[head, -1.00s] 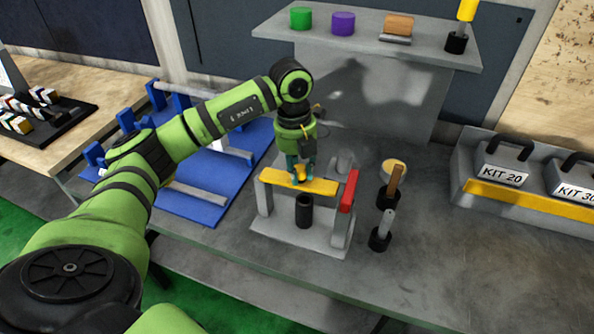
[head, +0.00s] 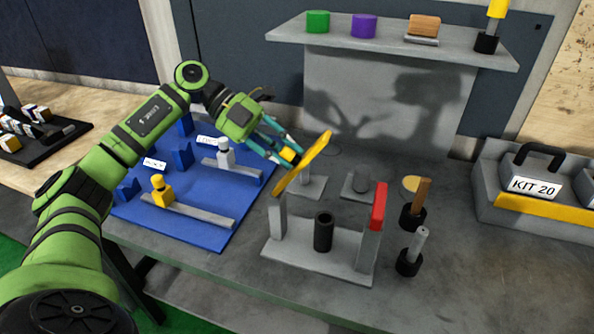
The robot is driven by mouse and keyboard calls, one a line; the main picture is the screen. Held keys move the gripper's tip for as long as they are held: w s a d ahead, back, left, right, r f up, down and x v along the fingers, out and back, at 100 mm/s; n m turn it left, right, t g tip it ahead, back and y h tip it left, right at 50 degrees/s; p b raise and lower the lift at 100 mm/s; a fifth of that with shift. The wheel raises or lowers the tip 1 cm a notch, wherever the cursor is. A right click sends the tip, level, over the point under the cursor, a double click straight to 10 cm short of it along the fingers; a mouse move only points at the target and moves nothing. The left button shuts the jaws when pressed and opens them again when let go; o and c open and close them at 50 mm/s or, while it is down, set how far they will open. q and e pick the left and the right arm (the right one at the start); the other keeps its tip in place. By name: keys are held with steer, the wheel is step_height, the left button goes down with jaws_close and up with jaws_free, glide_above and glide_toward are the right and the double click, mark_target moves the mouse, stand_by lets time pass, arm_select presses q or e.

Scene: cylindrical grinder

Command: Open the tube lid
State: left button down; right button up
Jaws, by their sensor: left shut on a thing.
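The yellow bar-shaped lid (head: 307,160) is tilted up over the grey stand (head: 318,256). Its low end is near the top of the stand's left post, and its far end points up to the right. The black tube (head: 323,232) stands upright between the two posts, with its top uncovered. A red piece (head: 379,206) sits at the top of the right post. My left gripper (head: 291,157) is shut on the yellow knob of the lid, from the left side. My right gripper is not in the view.
A blue board (head: 195,225) with fixtures lies to the left. Tools in black holders (head: 412,217) stand right of the stand. A grey shelf (head: 390,45) with coloured cylinders is behind. A kit rack (head: 490,208) stands at the right.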

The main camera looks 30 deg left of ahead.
arm_select(q)
steer(key=s+a+f+t+h+b, duration=0.1)
steer(key=a+t+h+b, duration=0.1)
steer(key=a+h+b, duration=0.5)
steer(key=h+b, duration=0.1)
steer(key=b, duration=0.1)
steer(key=shift+s+a+b, duration=0.3)
steer(key=shift+s+b, duration=0.05)
steer(key=c, duration=1)
jaws_free()
steer(key=shift+f, duration=0.15)
steer(key=shift+v, duration=3.7)
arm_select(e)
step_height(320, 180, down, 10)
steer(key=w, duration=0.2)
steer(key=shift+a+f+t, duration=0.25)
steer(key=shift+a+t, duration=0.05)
arm_select(q)
steer(key=shift+f, duration=0.15)
